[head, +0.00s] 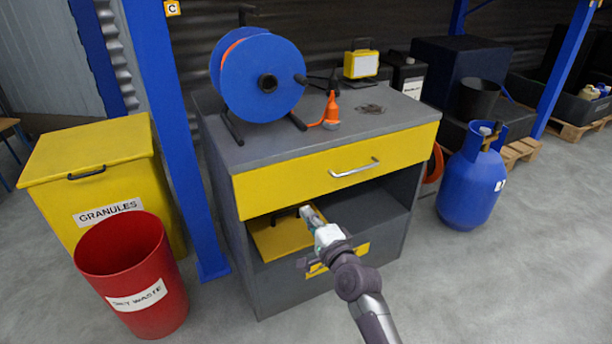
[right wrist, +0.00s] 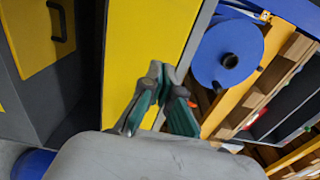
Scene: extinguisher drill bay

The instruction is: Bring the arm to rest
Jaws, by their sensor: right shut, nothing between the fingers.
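My right gripper (head: 308,216) reaches in from the bottom of the head view. It is in front of the open shelf of the grey cabinet (head: 225,160), below the yellow drawer (head: 300,180). In the right wrist view its fingertips (right wrist: 160,78) are together with nothing between them, and the yellow drawer front (right wrist: 150,50) shows behind them. A yellow case (head: 272,243) with a dark handle lies in the shelf, partly behind the gripper; it also shows in the right wrist view (right wrist: 30,40). I cannot tell whether the gripper touches anything. My left gripper is out of view.
A red waste bin (head: 130,260) and yellow granules box (head: 90,160) stand left, a blue gas cylinder (head: 470,190) right. The floor in front is clear.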

